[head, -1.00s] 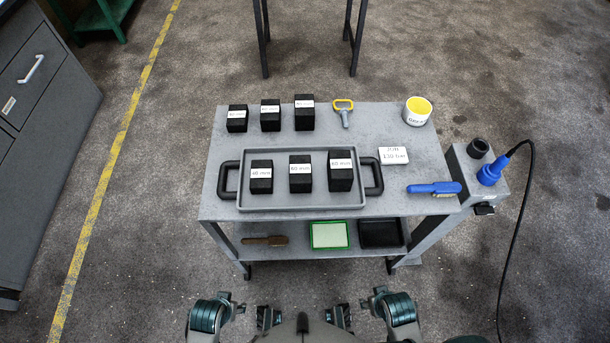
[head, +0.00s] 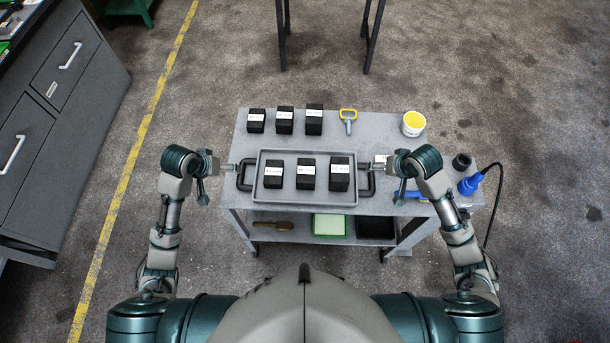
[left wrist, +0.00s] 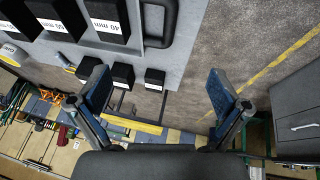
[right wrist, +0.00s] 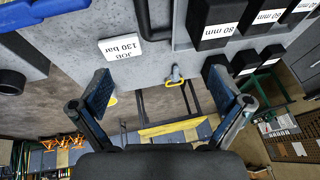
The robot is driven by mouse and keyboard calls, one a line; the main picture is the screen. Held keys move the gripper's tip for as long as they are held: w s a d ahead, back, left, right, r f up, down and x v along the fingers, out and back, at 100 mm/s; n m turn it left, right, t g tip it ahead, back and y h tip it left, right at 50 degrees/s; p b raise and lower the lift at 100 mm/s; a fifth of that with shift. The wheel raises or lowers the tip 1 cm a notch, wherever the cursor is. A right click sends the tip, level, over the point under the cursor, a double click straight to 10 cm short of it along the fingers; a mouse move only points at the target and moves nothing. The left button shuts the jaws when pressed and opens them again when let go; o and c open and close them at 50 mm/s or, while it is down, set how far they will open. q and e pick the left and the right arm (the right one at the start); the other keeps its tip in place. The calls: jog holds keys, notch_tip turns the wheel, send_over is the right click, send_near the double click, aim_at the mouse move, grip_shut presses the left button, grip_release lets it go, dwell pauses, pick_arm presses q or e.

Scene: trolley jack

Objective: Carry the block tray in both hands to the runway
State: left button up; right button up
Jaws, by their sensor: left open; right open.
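The grey block tray (head: 305,209) lies on the trolley's top with three black labelled blocks in it. It has a black handle at each end, the left one (head: 241,176) and the right one (head: 370,182). My left gripper (head: 233,167) is open and empty beside the left handle, which also shows above its fingers in the left wrist view (left wrist: 172,25). My right gripper (head: 381,163) is open and empty by the right handle, which shows above its fingers in the right wrist view (right wrist: 146,22). I cannot make out a runway for certain.
Several things stand on the trolley top (head: 225,199): three more black blocks (head: 285,121) behind the tray, a yellow-ringed bolt (head: 348,119), a white tub (head: 413,124) and a job card (right wrist: 123,47). A drawer cabinet (head: 60,120) stands left. Dark table legs (head: 283,35) rise behind.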

pick_arm(q)
send_near(249, 175)
pick_arm(e)
send_near(362, 174)
pick_arm(q)
jog(key=x, duration=0.5)
jog(key=shift+w+f, duration=0.1)
jog(key=shift+f, duration=0.3)
pick_arm(e)
jog(key=x, duration=0.5)
jog(key=shift+a+f, duration=0.1)
jog(key=shift+f, duration=0.15)
pick_arm(q)
jog(key=shift+w+d+f, duration=0.15)
jog(key=shift+d+f, duration=0.1)
jog(key=shift+f, duration=0.15)
pick_arm(e)
jog(key=shift+w+f, duration=0.15)
jog(key=shift+f, duration=0.3)
pick_arm(q)
jog(key=shift+d, duration=0.15)
pick_arm(e)
jog(key=shift+d+f, duration=0.1)
jog(key=shift+d, duration=0.2)
